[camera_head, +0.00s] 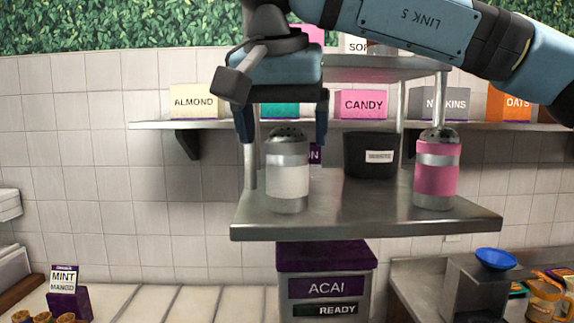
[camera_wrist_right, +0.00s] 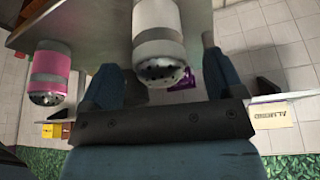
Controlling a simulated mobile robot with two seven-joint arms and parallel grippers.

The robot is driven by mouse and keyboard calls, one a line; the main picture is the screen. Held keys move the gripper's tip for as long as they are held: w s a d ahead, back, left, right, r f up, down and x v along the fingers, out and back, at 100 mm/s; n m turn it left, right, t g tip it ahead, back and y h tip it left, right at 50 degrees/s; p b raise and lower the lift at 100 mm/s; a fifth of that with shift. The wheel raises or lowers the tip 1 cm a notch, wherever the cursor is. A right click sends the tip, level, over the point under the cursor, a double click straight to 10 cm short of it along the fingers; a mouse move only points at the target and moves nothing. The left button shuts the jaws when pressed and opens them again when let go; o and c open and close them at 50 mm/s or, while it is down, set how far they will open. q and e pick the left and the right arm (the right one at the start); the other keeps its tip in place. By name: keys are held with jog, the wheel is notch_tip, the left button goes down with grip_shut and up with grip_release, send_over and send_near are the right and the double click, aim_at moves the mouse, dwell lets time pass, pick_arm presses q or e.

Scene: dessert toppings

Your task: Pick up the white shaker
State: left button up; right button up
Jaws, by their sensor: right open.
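The white shaker (camera_head: 288,178) has a silver perforated top and a white band. It stands upright on the left part of the steel shelf (camera_head: 365,221). My right gripper (camera_head: 284,135) is open above it, with a finger to each side of the shaker's top. In the right wrist view the white shaker (camera_wrist_right: 158,45) lies between the open fingers of my right gripper (camera_wrist_right: 160,75), its dotted cap toward the palm. I cannot tell whether either finger touches it. My left gripper is in neither view.
A pink shaker (camera_head: 437,170) stands at the shelf's right end, also seen in the right wrist view (camera_wrist_right: 48,75). A black tub (camera_head: 371,156) stands between the shakers, farther back. Boxes, including a candy box (camera_head: 363,104), line the wall shelf behind. An acai container (camera_head: 325,288) is below.

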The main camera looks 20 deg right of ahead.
aim_at(287, 150)
jog(key=x, duration=0.4)
jog(key=shift+w+d+p, duration=0.2)
jog(key=shift+d+p, duration=0.15)
jog(key=shift+s+a+r, duration=0.1)
jog(key=shift+a, duration=0.05)
jog(key=shift+s, duration=0.1)
jog(key=c, duration=1.1)
jog(key=shift+o, duration=0.2)
jog(key=shift+r, duration=0.1)
